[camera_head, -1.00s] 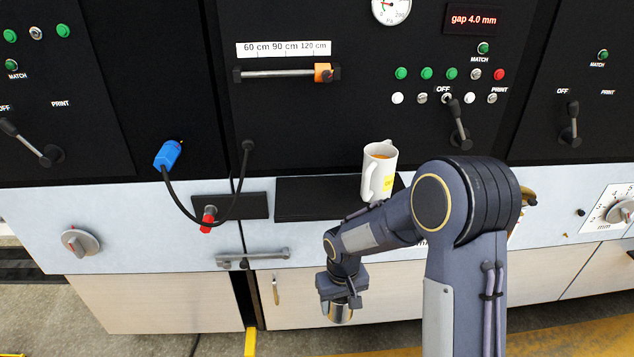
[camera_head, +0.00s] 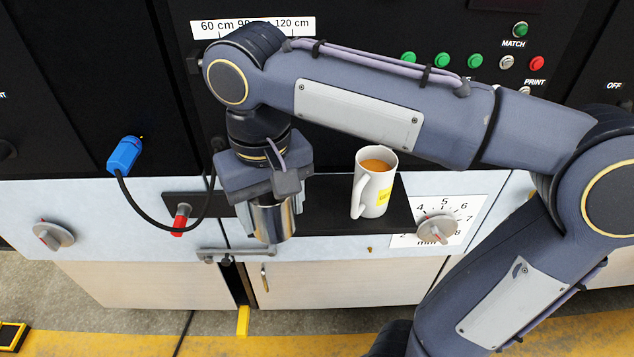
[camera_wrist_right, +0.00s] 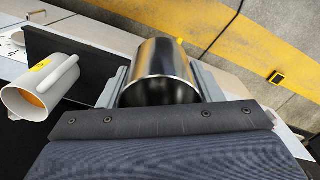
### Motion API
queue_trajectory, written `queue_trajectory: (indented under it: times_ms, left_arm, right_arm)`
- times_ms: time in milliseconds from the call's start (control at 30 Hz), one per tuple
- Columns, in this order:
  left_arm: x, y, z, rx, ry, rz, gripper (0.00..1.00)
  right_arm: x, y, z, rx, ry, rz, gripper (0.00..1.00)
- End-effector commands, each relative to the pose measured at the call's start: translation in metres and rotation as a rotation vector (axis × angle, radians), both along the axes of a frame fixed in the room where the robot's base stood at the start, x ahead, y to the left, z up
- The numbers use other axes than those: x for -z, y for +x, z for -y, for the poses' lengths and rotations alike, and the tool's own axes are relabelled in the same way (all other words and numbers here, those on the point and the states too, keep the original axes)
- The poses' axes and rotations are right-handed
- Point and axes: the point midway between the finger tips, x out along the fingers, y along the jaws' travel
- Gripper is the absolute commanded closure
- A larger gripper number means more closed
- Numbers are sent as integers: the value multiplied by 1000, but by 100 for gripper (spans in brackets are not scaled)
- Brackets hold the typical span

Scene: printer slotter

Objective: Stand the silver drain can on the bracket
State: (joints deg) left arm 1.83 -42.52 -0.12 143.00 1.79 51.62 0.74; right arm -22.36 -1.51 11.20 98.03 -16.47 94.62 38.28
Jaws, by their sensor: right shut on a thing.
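The silver can (camera_head: 272,222) is between the fingers of my right gripper (camera_head: 268,205), which is shut on it. The can looks roughly upright in the head view, at the left end of the black shelf and left of the mug. It also fills the space between the fingers in the wrist view (camera_wrist_right: 160,72). A grey metal bar (camera_head: 226,254) is fixed low on the pale panel, just below and left of the can; I take it for the bracket. The can appears apart from it, though depth is hard to judge. My left gripper is not in view.
A white mug (camera_head: 372,190) with brown liquid stands on the black shelf (camera_head: 325,215) close right of the can. A dial (camera_head: 437,229) is to the right.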

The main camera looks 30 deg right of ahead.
Motion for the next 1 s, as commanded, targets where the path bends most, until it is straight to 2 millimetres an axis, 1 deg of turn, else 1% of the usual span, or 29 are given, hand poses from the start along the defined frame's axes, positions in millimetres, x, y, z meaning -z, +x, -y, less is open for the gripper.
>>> queue_trajectory:
  times_ms: [33, 67, 167, 467, 600, 700, 933, 1000]
  left_arm:
    - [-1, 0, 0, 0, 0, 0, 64]
    - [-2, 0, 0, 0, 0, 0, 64]
    - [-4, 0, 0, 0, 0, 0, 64]
    - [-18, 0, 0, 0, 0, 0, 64]
    - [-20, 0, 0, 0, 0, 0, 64]
    - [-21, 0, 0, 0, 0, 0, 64]
    - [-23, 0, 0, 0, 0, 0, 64]
    - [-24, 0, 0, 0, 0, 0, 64]
  right_arm:
    - [-6, -4, 2, 3, 1, 2, 65]
    - [-7, -5, 4, 4, 1, 0, 65]
    - [-3, 2, 14, 8, -1, -4, 65]
    - [29, 54, 67, 8, -1, -8, 65]
    - [58, 69, 82, 5, -2, -9, 65]
    - [71, 77, 90, 4, -1, -7, 65]
    - [87, 87, 99, 4, -1, -6, 65]
    - [97, 89, 102, 3, 0, -7, 65]
